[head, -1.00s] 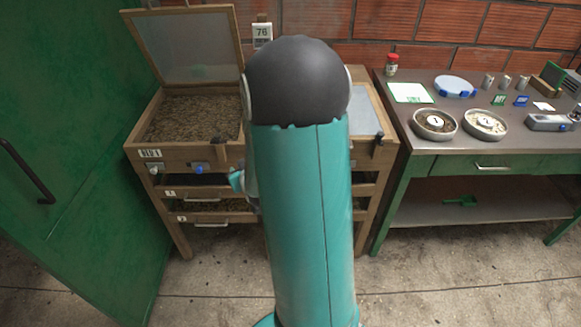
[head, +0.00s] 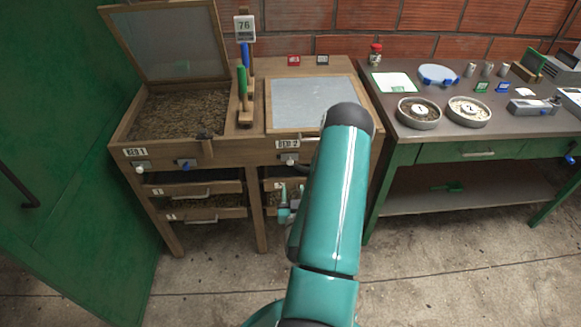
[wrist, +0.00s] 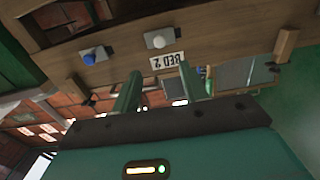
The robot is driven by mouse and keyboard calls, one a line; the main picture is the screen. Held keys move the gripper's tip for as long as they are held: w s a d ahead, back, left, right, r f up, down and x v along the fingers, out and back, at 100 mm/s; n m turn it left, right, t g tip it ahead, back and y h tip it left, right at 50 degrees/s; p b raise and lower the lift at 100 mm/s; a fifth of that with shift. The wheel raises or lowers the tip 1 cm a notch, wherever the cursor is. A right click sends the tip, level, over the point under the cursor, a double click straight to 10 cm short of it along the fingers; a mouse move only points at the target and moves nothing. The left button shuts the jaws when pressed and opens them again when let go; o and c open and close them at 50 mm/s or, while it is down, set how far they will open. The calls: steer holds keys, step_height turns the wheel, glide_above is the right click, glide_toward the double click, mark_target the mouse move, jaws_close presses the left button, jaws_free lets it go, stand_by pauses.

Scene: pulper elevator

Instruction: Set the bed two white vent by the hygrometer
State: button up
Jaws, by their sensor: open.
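The bed two white vent is a white knob (head: 290,158) below the BED 2 label (head: 288,144) on the wooden front. It also shows, upside down, in the wrist view (wrist: 159,41), with a blue knob (wrist: 95,55) beside it. The hygrometer (head: 244,28) stands behind the beds on a post and reads 76; smaller text is unreadable. My gripper (head: 290,203) is below the white vent in the head view, partly hidden by my arm. Its fingers (wrist: 161,92) are apart and empty in the wrist view, not touching the vent.
Bed 1's lid (head: 170,42) is raised; bed 2's lid (head: 312,103) is closed. Bed 1 has its own white knob (head: 140,169) and blue knob (head: 187,165). Drawers (head: 205,190) sit below. A green door (head: 70,190) is at left, a workbench (head: 400,150) at right.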

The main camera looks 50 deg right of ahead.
mark_target(290, 163)
steer(key=x, duration=1.2)
steer(key=shift+w, duration=0.1)
jaws_close()
